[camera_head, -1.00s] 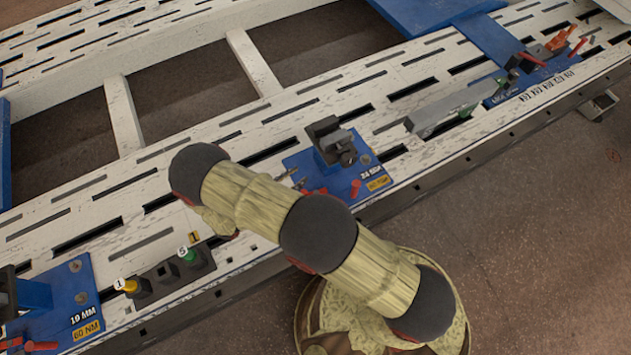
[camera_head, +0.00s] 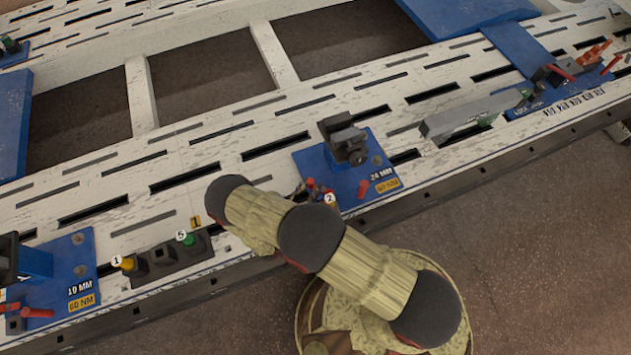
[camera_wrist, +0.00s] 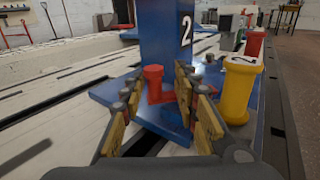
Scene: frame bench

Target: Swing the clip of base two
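Base two is a blue plate (camera_head: 311,163) with an upright post and a dark clamp head (camera_head: 343,139) on top. A short red knob (camera_wrist: 154,82) stands on the plate in front of the post. My gripper (camera_wrist: 157,95) is open, its two yellow-padded fingers apart, with the red knob showing between and beyond them. I cannot tell whether either finger touches it. I cannot make out which part is the clip. In the head view my arm hides most of my gripper.
A yellow flanged cylinder (camera_wrist: 239,90) stands close to the right finger. Another blue base (camera_head: 62,262) is at lower left, beside a dark holder (camera_head: 170,258) with yellow and green pieces. A grey bar (camera_head: 470,115) lies right of base two. The white bench is slotted.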

